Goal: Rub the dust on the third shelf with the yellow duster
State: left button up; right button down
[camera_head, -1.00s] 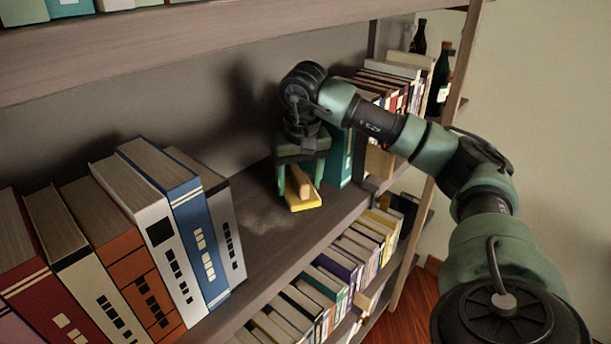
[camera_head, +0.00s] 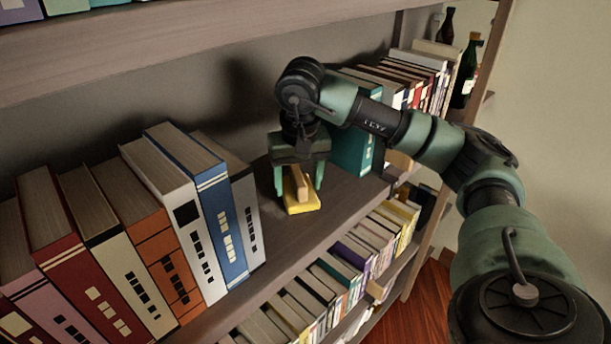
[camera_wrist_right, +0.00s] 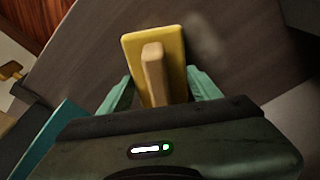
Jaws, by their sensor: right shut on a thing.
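The yellow duster (camera_head: 302,207), a yellow pad with a tan wooden handle, is on the third shelf (camera_head: 342,206), pad down. My right gripper (camera_head: 299,180) is above it, shut on the handle. In the right wrist view, the duster (camera_wrist_right: 174,58) sits between the green fingers of my right gripper (camera_wrist_right: 158,88). A faint pale dust smear (camera_wrist_right: 206,42) shows on the shelf just right of the pad in that view. In the head view the dust is hard to make out now. My left gripper is not in view.
Large upright books (camera_head: 190,215) stand left of the duster on the same shelf. A teal book (camera_head: 350,150) and more books stand to its right. The shelf above (camera_head: 200,45) overhangs. Bottles (camera_head: 466,75) stand at the far right.

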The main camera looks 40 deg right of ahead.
aim_at(289, 181)
jog(key=shift+s+a+f, duration=0.1)
jog(key=shift+s+a, duration=0.05)
jog(key=shift+a, duration=0.75)
jog(key=shift+s+a+f, duration=0.1)
jog(key=shift+a, duration=0.8)
jog(key=shift+a+r, duration=0.15)
jog(key=shift+a, duration=1.05)
jog(key=shift+a+r, duration=0.1)
jog(key=shift+a, duration=1.1)
jog(key=shift+w+a, duration=0.1)
jog(key=shift+w, duration=1.25)
jog(key=shift+w+d+f+b, duration=0.15)
jog(key=shift+d+b, duration=0.15)
jog(key=shift+d, duration=0.8)
jog(key=shift+w+d+b, duration=0.15)
jog(key=shift+d+b, duration=0.1)
jog(key=shift+d, duration=1.4)
jog(key=shift+w+d+b, duration=0.1)
jog(key=shift+d+b, duration=0.1)
jog(key=shift+d, duration=1.4)
jog(key=shift+w+d, duration=0.1)
jog(key=shift+d, duration=1.65)
jog(key=shift+w+d+p, duration=0.15)
jog(key=shift+d+p, duration=0.45)
jog(key=shift+d, duration=1.9)
